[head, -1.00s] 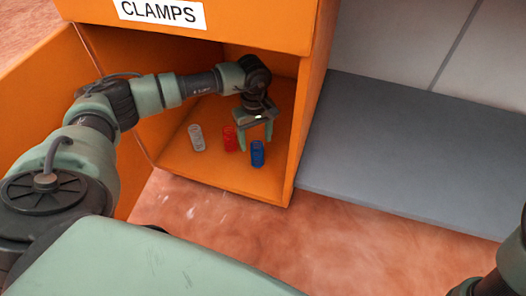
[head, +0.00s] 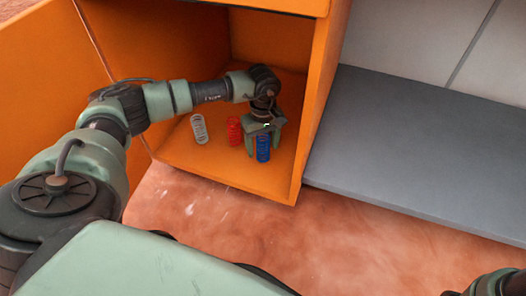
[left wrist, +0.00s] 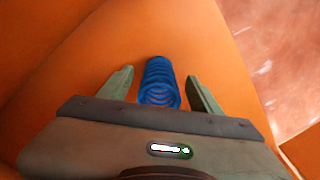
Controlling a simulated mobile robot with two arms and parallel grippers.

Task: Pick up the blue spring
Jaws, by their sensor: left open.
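The blue spring (head: 263,148) stands upright on the floor of the orange compartment, close to its front right. My left gripper (head: 262,145) is lowered over it and is open. In the left wrist view the blue spring (left wrist: 159,84) lies between the two fingers of the gripper (left wrist: 162,88), with a gap on either side. In the head view, part of the gripper is behind the spring. Part of what I take to be my right arm shows at the lower right corner, but its gripper is out of view.
A red spring (head: 234,131) stands just left of the gripper, and a grey spring (head: 199,129) farther left. The orange compartment (head: 180,162) has walls on both sides, the right one (head: 318,100) close to the gripper. A bare grey shelf (head: 410,145) lies to the right.

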